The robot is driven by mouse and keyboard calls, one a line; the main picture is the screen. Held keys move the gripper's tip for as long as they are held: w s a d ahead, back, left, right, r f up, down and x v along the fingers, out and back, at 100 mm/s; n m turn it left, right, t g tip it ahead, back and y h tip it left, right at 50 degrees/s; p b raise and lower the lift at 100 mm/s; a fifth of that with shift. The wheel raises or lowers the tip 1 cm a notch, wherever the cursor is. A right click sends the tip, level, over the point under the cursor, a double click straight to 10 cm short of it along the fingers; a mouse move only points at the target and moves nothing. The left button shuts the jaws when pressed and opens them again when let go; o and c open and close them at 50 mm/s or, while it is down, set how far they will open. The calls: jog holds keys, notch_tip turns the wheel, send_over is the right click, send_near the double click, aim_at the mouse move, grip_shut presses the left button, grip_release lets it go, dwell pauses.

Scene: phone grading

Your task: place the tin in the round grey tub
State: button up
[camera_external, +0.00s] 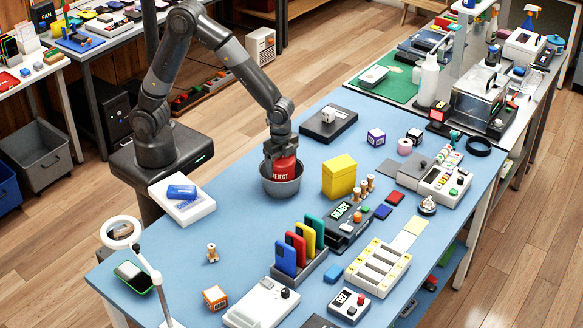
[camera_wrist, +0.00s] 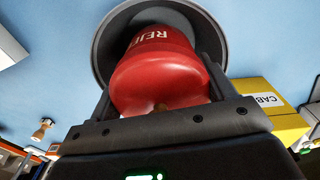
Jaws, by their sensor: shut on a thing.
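The tin is red with white lettering that reads "REJECT" in part; in the external view the tin (camera_external: 284,169) sits low inside the mouth of the round grey tub (camera_external: 281,189). My gripper (camera_external: 281,152) is above the tub, pointing down, with its fingers on either side of the tin. In the wrist view the tin (camera_wrist: 160,75) fills the space between the fingers of my gripper (camera_wrist: 158,85), and the tub's rim (camera_wrist: 103,45) circles behind it. The tin's lower part is hidden by the tub wall, so I cannot tell whether it touches the tub's floor.
A yellow box (camera_external: 339,177) stands just right of the tub. A white tray with a blue item (camera_external: 182,193) lies to the left. A rack of coloured phones (camera_external: 298,262) is in front.

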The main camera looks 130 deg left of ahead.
jog(key=shift+f, duration=1.7)
jog(key=shift+f, duration=0.1)
jog(key=o, duration=1.5)
notch_tip(320, 180, up, 12)
jog(key=shift+r, duration=0.15)
